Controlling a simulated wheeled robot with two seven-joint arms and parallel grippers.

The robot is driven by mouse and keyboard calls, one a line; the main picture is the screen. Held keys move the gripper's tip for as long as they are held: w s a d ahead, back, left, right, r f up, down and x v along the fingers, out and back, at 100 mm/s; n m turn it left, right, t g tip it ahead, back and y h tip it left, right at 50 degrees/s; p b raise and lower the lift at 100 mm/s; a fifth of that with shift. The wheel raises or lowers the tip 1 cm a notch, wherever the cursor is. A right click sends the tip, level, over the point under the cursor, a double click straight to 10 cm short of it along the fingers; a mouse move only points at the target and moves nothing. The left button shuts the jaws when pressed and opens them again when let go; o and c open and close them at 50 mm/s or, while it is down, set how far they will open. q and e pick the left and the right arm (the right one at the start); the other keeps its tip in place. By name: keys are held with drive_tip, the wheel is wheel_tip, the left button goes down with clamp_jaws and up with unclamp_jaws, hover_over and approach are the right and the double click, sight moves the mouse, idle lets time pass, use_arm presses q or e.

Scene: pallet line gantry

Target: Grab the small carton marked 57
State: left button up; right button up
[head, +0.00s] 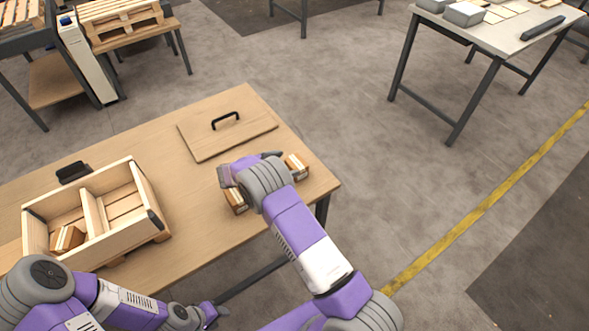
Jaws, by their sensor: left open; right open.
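Three small brown cartons show: one (236,201) on the table left of my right gripper, one (297,166) just right of it, and one (67,239) inside the wooden crate's left compartment. Their numbers are too small to read, so I cannot tell which is marked 57. My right gripper (250,168) is open above the table's right part, between the two table cartons. My wrist hides what lies beneath it, and I cannot tell whether it touches either carton. My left gripper (210,314) is open and empty, low in front of the table's near edge.
The wooden crate (150,190) with a divider stands on the table's left. A flat board (200,145) with a black handle lies at the back of the table (200,225). Another table (480,40) with boxes stands far right. A yellow line (470,220) crosses the open floor.

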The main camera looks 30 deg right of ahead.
sight(295, 163)
drive_tip(key=x, duration=0.2)
drive_tip(key=b+x, duration=0.1)
drive_tip(key=x, duration=0.2)
drive_tip(key=b+x, duration=0.1)
drive_tip(key=x, duration=0.1)
drive_tip(key=shift+s+d+f, duration=0.2)
drive_tip(key=c, duration=1.1)
